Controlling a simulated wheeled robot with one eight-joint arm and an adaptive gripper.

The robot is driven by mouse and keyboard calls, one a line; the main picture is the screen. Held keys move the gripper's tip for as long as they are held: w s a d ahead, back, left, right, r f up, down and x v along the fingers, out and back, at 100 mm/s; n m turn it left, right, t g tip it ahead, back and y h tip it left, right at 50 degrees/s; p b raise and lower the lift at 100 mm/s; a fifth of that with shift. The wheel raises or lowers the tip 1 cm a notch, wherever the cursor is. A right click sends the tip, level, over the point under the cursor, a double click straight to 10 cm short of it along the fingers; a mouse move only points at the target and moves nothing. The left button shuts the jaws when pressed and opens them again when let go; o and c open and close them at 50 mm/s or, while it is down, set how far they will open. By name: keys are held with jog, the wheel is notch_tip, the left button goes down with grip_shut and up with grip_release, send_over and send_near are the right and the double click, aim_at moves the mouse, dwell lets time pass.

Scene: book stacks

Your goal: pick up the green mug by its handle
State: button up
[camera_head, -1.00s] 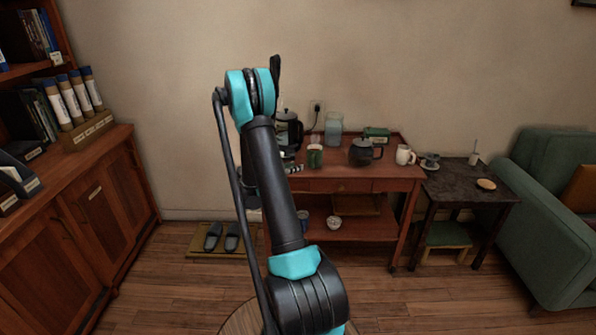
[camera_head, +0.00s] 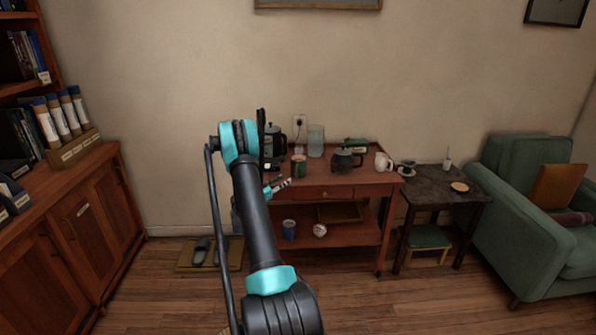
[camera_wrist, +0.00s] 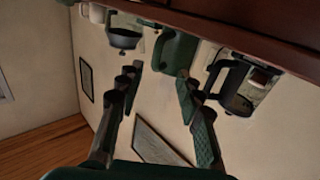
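The green mug (camera_head: 299,166) stands upright on the top of the red-brown cart (camera_head: 345,177), near its left front part. It also shows in the wrist view (camera_wrist: 177,50), where the scene appears upside down. My gripper (camera_head: 279,185) is at the cart's left front edge, just left of and below the mug in the head view. In the wrist view my gripper (camera_wrist: 160,78) has its two dark fingers spread apart, with nothing held, and the mug lies beyond the gap between the tips.
A black coffee maker (camera_head: 274,146) stands behind and left of the mug. A blue cup (camera_head: 289,230) and a bowl (camera_head: 320,230) sit on the lower shelf.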

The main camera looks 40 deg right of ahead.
jog(key=x, duration=0.7)
jog(key=shift+s+r, duration=0.3)
jog(key=shift+r, duration=0.1)
jog(key=shift+w+d, duration=0.15)
jog(key=shift+d, duration=0.25)
jog(key=shift+c, duration=0.4)
grip_shut()
